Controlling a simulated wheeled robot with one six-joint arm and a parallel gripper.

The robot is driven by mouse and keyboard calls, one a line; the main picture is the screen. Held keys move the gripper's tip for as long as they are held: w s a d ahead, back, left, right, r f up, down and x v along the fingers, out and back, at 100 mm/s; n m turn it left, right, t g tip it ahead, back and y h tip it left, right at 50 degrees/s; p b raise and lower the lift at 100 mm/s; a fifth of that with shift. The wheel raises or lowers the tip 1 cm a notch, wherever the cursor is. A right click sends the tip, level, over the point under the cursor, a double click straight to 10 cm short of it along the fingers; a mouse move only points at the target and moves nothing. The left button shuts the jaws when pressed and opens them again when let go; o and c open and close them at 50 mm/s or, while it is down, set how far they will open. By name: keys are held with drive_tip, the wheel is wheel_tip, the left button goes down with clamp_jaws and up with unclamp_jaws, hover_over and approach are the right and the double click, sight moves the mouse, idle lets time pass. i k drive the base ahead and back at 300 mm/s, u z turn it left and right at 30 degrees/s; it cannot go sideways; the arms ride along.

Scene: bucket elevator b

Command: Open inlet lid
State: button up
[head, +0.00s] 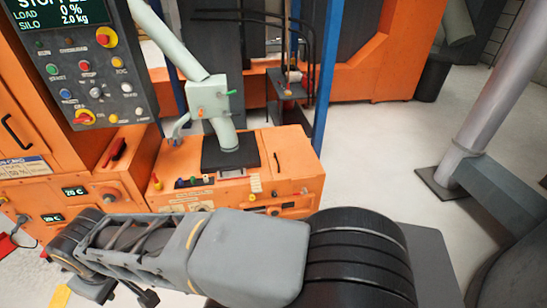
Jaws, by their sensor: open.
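No part in the head view is clearly marked as the inlet lid. An orange box (290,150) stands in the middle, with a black plate (213,160) on its top under a pale green pipe fitting (207,98). A thin black handle (277,162) lies at the right of the box; I cannot tell whether it belongs to a lid. My arm crosses the foreground. My gripper (122,291) is at the bottom left, its dark fingers apart and partly cut off by the frame edge. It is away from the box top and holds nothing visible.
A control panel (95,75) with several buttons hangs at the upper left, above an orange cabinet (60,165). A blue post (328,75) stands behind the box. A grey pipe column (490,95) stands at the right. Pale floor (385,150) between is clear.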

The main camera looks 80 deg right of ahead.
sight(291, 156)
drive_tip(key=z, duration=0.65)
drive_tip(key=i, duration=0.95)
drive_tip(key=z, duration=1.4)
drive_tip(key=i, duration=0.5)
drive_tip(key=z, duration=0.45)
